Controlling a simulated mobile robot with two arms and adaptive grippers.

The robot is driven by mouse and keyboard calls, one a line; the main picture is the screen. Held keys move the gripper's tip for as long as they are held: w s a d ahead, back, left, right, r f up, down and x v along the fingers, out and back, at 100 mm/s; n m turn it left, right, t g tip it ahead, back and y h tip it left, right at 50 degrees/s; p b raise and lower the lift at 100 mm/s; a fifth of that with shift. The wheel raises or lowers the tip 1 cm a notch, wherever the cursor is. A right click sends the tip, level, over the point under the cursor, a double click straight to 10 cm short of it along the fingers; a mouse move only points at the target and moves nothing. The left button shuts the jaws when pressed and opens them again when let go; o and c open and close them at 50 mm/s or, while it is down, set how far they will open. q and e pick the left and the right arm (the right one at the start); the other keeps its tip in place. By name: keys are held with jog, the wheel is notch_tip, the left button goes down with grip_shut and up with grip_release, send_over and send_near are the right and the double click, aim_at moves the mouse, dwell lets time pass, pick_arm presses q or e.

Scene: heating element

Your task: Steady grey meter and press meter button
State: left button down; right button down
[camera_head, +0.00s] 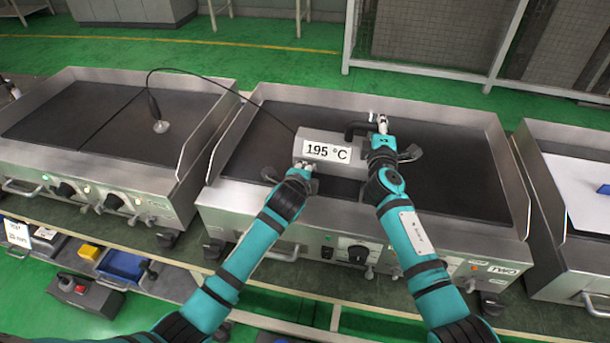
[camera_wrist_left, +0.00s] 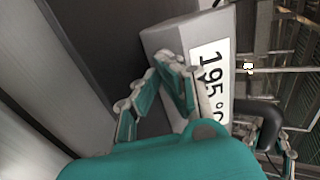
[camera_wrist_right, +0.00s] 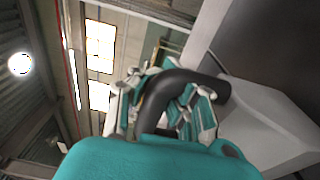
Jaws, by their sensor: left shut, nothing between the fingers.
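The grey meter (camera_head: 350,168) stands on the dark plate of the middle griddle, its white display reading 195 °C. It also shows in the left wrist view (camera_wrist_left: 165,40) and the right wrist view (camera_wrist_right: 270,125). Its black handle (camera_head: 355,128) sticks out at the right. My right gripper (camera_head: 381,122) is at this handle; in the right wrist view its fingers are closed around the handle (camera_wrist_right: 165,95). My left gripper (camera_head: 307,170) is shut and empty at the meter's lower left front, its fingertips close to the display face. I cannot make out the button; contact is unclear.
A black cable (camera_head: 215,82) runs from the meter to a probe (camera_head: 159,126) on the left griddle (camera_head: 60,110). The middle griddle's raised metal walls (camera_head: 505,160) surround the plate. Another griddle with a white sheet (camera_head: 575,190) stands at the right.

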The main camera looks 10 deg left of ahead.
pick_arm(q)
jog(key=shift+w, duration=0.3)
pick_arm(e)
jog(key=shift+f, duration=0.35)
pick_arm(q)
jog(key=shift+s, duration=0.15)
pick_arm(e)
jog(key=shift+s, duration=0.1)
pick_arm(q)
jog(key=shift+s, duration=0.4)
jog(key=s, duration=0.3)
jog(key=shift+f, duration=0.2)
jog(key=v, duration=1)
jog(key=shift+r, duration=0.1)
pick_arm(e)
jog(key=shift+r, duration=0.1)
jog(key=c, duration=1.4)
grip_release()
jog(key=shift+r, duration=0.15)
